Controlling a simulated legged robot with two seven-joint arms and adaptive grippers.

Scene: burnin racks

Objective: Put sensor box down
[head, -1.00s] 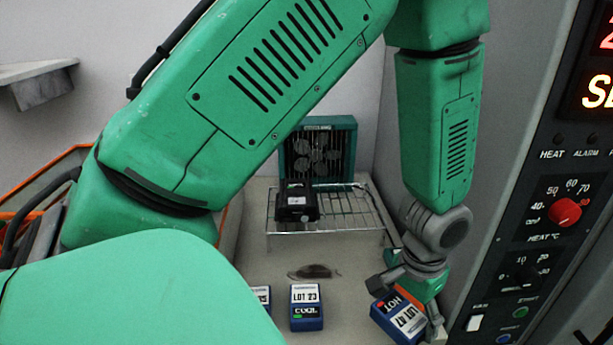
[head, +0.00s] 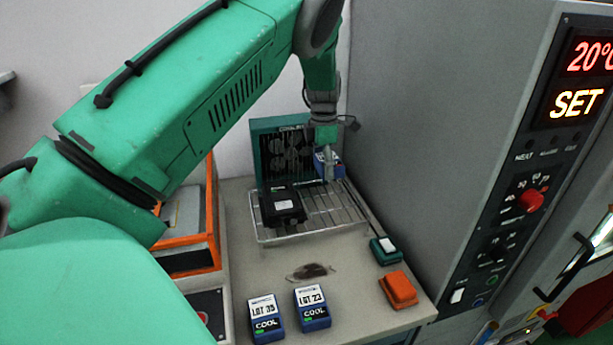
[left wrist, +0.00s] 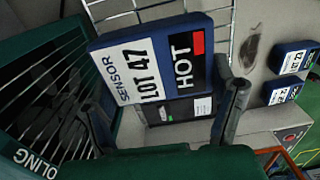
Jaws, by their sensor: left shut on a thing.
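My left gripper (head: 325,165) is shut on a blue sensor box (head: 334,167) above the back right of the wire cooling rack (head: 325,209). In the left wrist view the sensor box (left wrist: 152,66) sits between the fingers, and its label reads LOT 47, HOT, with a red mark. I cannot tell from these frames whether its underside touches the rack. A black box (head: 282,206) with a white label lies on the left part of the rack. The teal cooling fan unit (head: 280,154) stands behind. My right gripper is not in view.
Two blue sensor boxes marked COOL, LOT 35 (head: 265,318) and LOT 23 (head: 312,307), sit at the table front. An orange block (head: 398,290) and a teal block (head: 384,251) lie to the right. The grey oven cabinet (head: 440,130) borders the right side. An orange-rimmed bin (head: 190,262) is at left.

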